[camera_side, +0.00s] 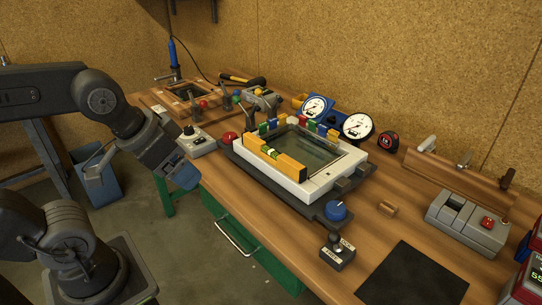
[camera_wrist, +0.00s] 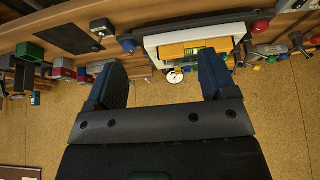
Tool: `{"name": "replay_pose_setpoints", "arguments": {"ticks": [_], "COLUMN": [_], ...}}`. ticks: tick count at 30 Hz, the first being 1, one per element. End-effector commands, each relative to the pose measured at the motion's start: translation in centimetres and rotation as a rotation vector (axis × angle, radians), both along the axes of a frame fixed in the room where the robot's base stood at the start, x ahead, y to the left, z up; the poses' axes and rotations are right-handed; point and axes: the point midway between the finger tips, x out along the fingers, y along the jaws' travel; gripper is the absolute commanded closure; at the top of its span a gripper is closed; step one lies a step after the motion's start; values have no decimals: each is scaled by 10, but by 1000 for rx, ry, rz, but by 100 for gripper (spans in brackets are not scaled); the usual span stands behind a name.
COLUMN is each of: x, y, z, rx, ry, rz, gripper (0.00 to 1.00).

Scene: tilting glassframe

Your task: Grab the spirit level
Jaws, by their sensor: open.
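The spirit level (camera_side: 271,161), yellow-orange with a green vial in its middle, lies along the near left side of a white rectangular frame (camera_side: 316,185) with a dark glass pane. In the wrist view the level (camera_wrist: 181,50) shows as a yellow bar on the frame, above and between the fingertips in the picture. My gripper (camera_side: 181,174) is open and empty at the bench's left front edge, well apart from the level. Its two dark fingers (camera_wrist: 160,70) show spread in the wrist view.
The frame sits on a dark base with a red button (camera_side: 229,137) and a blue knob (camera_side: 336,211). A switch box (camera_side: 197,142) stands on the bench near my gripper. A black mat (camera_side: 412,275) lies front right.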

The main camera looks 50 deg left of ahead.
Motion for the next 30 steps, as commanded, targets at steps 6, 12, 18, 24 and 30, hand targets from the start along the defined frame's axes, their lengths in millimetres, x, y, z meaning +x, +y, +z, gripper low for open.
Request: {"name": "replay_pose_setpoints", "arguments": {"ticks": [6,12,18,24,30], "x": [0,0,0,0,10], "y": [0,0,0,0,1], "z": [0,0,0,0,7], "rx": [0,0,0,0,-23], "ry": [0,0,0,0,19], "rz": [0,0,0,0,50], "gripper": [22,22,39,45,45]}}
